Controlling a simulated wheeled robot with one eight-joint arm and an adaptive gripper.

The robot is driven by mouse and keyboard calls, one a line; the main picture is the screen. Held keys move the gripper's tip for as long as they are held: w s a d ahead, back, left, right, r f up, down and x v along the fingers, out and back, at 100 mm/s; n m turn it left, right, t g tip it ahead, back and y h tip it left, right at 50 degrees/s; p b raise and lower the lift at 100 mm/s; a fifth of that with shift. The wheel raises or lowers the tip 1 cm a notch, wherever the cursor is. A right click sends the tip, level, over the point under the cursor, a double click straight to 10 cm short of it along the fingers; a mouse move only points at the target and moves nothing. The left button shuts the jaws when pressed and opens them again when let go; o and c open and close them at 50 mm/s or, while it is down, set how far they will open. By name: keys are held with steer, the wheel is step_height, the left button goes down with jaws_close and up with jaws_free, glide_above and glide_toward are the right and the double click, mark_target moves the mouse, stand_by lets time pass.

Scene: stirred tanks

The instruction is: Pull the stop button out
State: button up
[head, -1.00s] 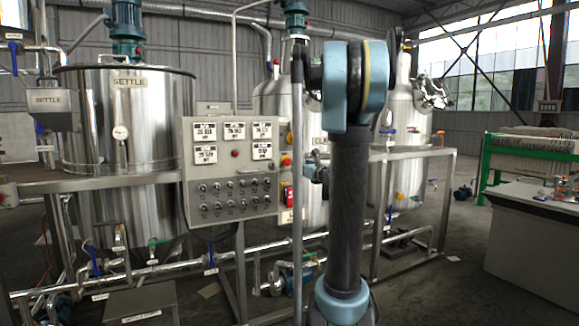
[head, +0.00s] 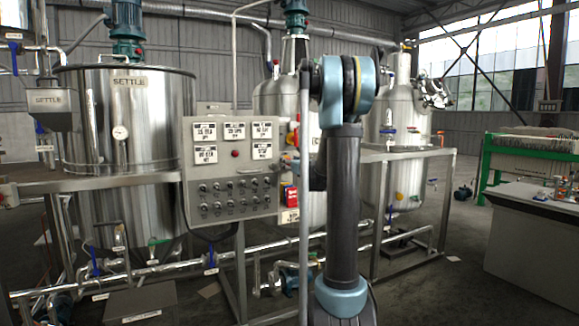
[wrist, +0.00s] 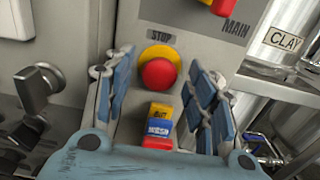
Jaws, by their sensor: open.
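The stop button is a red mushroom button (wrist: 158,73) on a yellow ring, under a "STOP" label (wrist: 161,37) in the wrist view. My gripper (wrist: 160,85) is open in the wrist view, with one blue-padded finger on each side of the button. The fingers look apart from the button; the exact depth gap is hard to tell. In the head view, my arm stands in front of the panel's right edge and the gripper cannot be clearly made out.
The grey control panel (head: 228,205) carries several knobs and displays. In the wrist view, a red and yellow main switch (wrist: 222,6) sits above right, and a small red, blue and yellow box (wrist: 158,122) sits just below the button. Black knobs (wrist: 38,88) are at left.

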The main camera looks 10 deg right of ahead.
jaws_close()
steer(key=shift+s+d, duration=0.2)
steer(key=shift+s, duration=0.35)
jaws_free()
steer(key=v, duration=1.2)
